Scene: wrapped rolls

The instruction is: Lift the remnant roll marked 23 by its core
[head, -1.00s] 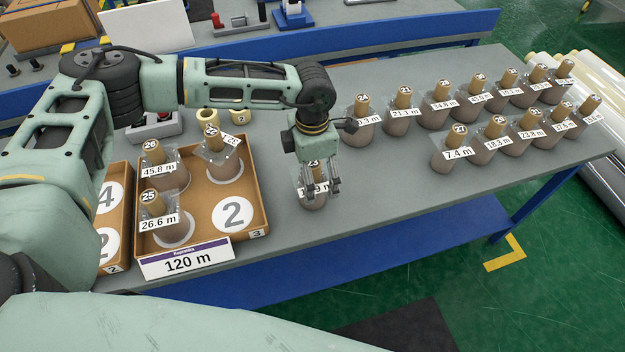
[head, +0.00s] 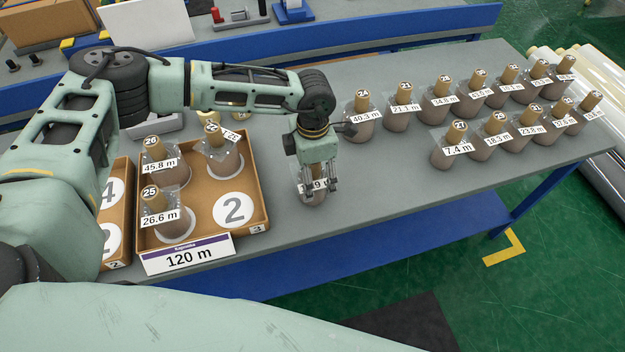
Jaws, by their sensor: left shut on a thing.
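The remnant roll (head: 312,198) stands on the grey table to the right of the tray, a brown wrapped roll with a white length label partly covered by fingers. Its core top and number are hidden now; the mark 23 showed on it earlier. My left gripper (head: 319,186) points down over this roll and is shut on its core. I cannot see clear space under the roll, so it seems to rest on the table. My right gripper is not in view.
A cardboard tray (head: 262,205) at left holds rolls 25 (head: 174,224), 26 and 22, with a bare circle marked 2. A 120 m sign (head: 188,256) stands before it. Several rolls, including 24 (head: 361,128), stand at right. The table between is clear.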

